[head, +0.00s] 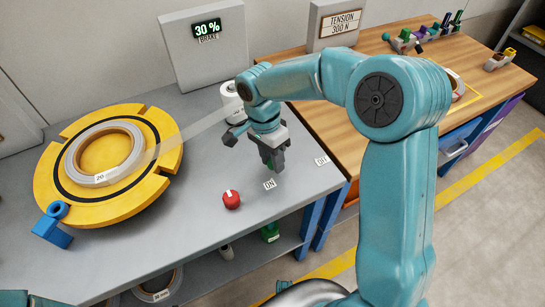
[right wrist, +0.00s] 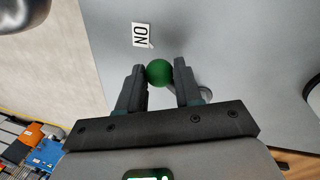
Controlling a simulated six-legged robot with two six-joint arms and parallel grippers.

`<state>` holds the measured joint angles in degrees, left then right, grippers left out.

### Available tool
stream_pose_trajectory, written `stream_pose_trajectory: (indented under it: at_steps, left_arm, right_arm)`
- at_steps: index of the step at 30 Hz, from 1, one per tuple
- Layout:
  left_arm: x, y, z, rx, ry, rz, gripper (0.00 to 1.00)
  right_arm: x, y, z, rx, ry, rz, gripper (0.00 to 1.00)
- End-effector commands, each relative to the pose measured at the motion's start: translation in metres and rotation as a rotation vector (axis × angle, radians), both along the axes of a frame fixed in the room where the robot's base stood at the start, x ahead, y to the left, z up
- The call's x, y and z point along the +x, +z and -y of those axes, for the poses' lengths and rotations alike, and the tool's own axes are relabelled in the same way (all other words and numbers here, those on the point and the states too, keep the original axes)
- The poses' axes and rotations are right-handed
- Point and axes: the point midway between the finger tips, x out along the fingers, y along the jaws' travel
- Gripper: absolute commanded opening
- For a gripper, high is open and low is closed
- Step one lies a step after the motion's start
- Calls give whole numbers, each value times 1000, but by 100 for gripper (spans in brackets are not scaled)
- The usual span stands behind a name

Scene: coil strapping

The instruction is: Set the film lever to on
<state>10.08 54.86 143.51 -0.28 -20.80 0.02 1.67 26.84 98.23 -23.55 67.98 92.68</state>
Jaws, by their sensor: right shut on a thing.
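The film lever's green ball knob (right wrist: 160,72) sits between the fingertips of my right gripper (right wrist: 159,84) in the right wrist view. The gripper is shut on it. In the head view my right gripper (head: 272,163) points down at the grey table, and a little green of the knob shows at its fingers. The ON label (head: 269,184) lies just in front of the gripper; it also shows in the wrist view (right wrist: 142,35) close to the knob. The OFF label (head: 321,160) lies farther right. The lever's shaft is mostly hidden. My left gripper is out of view.
A yellow turntable (head: 165,128) bears a coil (head: 73,157), with film running to a white roll (head: 232,98). A red knob (head: 231,199) stands left of the ON label. A display (head: 207,30) reads 30 %. A wooden bench (head: 340,130) adjoins at right.

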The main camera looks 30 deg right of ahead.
Motion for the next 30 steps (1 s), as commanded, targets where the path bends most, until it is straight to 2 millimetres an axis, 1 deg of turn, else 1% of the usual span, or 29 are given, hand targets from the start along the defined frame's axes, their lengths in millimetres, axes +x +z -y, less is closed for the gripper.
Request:
stream_pose_trajectory:
  at_steps: [1, 4, 5, 6, 7, 15, 17, 19, 23, 30]
  left_arm:
    - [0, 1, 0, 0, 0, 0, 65]
    - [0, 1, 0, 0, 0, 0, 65]
    - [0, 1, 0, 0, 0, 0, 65]
    - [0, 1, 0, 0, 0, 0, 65]
    - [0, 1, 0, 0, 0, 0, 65]
    - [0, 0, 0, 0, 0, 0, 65]
    - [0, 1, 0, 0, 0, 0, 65]
    - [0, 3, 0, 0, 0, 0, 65]
    - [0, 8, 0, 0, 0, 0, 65]
    - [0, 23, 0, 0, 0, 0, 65]
  right_arm:
    - [3, 3, 3, -6, -9, 12, 0]
    - [3, 3, 3, -6, -9, 13, 0]
    - [3, 3, 3, -6, -9, 13, 38]
    - [3, 3, 3, -5, -8, 13, 51]
    - [3, 3, 3, -5, -8, 13, 59]
    - [1, 2, 1, -2, -3, 6, 59]
    - [2, 4, 1, -2, -3, 6, 59]
    - [3, 10, 1, -1, -3, 7, 59]
    - [8, 35, -1, 0, -3, 10, 59]
    - [20, 100, -2, -1, -4, 10, 59]
